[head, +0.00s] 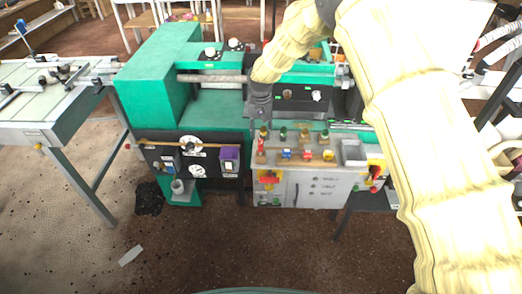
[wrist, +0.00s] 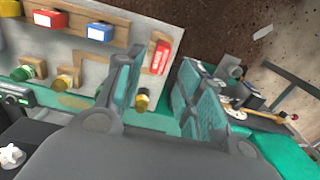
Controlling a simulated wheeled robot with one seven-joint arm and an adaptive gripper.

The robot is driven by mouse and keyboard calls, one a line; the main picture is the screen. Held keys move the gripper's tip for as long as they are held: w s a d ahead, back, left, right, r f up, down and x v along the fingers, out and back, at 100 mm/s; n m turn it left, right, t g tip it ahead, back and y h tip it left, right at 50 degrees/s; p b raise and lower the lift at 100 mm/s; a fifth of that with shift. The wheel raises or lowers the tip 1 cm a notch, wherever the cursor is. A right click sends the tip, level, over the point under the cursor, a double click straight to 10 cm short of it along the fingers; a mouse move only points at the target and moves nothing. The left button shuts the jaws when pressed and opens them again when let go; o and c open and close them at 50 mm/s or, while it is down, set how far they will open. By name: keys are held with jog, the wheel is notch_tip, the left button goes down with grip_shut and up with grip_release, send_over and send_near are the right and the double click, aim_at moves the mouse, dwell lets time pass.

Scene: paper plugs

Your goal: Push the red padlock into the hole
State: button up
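A tall red piece (head: 260,145) with pale marks stands at the left end of the grey-topped control panel (head: 285,165). It also shows in the wrist view (wrist: 160,57), beyond the gap between my fingers. A smaller red block (head: 307,154) sits further right, also visible in the wrist view (wrist: 47,19). I cannot tell which red piece is the padlock. My gripper (wrist: 160,88) is open, with nothing between its fingers. In the head view my gripper (head: 262,112) is above the panel's left end. No hole can be made out clearly.
A blue block (head: 286,154) and a yellow one (head: 327,155) share the panel's row. Several brass knobs, some with coloured tops, stand behind. The green machine (head: 160,75) is at left, with a dial board (head: 190,160) below. A grey bin (head: 354,153) is at right.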

aim_at(261, 142)
jog(key=shift+f, duration=0.6)
jog(key=shift+f, duration=0.15)
jog(key=shift+f+b, duration=1.1)
jog(key=shift+f, duration=0.8)
grip_shut()
jog(key=shift+r, duration=0.15)
jog(key=shift+r+p, duration=1.15)
jog(key=shift+r, duration=1.25)
jog(key=shift+d, duration=0.1)
